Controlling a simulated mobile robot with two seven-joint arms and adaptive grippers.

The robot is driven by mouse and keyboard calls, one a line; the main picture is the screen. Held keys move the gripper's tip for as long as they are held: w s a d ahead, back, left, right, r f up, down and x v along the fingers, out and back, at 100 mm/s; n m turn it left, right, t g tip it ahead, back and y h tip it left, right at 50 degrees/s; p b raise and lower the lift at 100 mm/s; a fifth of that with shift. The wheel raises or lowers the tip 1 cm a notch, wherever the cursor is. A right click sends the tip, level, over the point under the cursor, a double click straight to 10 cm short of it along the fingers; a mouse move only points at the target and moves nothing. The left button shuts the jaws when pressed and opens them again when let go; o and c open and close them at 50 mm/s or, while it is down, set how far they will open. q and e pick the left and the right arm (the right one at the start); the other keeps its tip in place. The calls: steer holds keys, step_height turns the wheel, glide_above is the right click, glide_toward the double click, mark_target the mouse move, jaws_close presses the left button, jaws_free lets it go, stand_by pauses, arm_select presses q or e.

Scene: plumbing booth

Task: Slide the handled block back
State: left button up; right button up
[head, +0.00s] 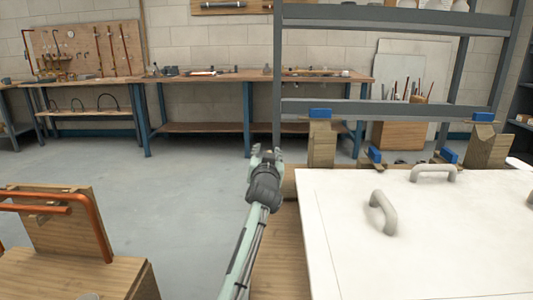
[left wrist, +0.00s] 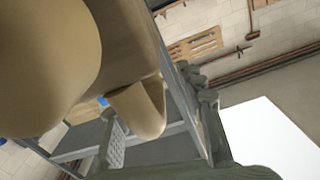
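A wide white block or panel (head: 340,255) with grey handles fills the lower right of the head view. One curved handle (head: 383,212) is near its left side and another handle (head: 433,173) is near its far edge. My left gripper (head: 267,153) is up to the left of the panel, apart from the handles, with its fingertips spread. My right gripper is not seen.
Wooden posts (head: 321,145) with blue-topped clamps (head: 320,113) stand along the panel's far edge. A wooden stand with copper pipe (head: 98,225) is at the lower left. Workbenches (head: 200,77) and a grey shelf frame (head: 370,107) stand behind. The grey floor between is clear.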

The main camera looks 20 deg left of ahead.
arm_select(q)
step_height(320, 180, up, 10)
stand_by(0.4)
stand_by(0.3)
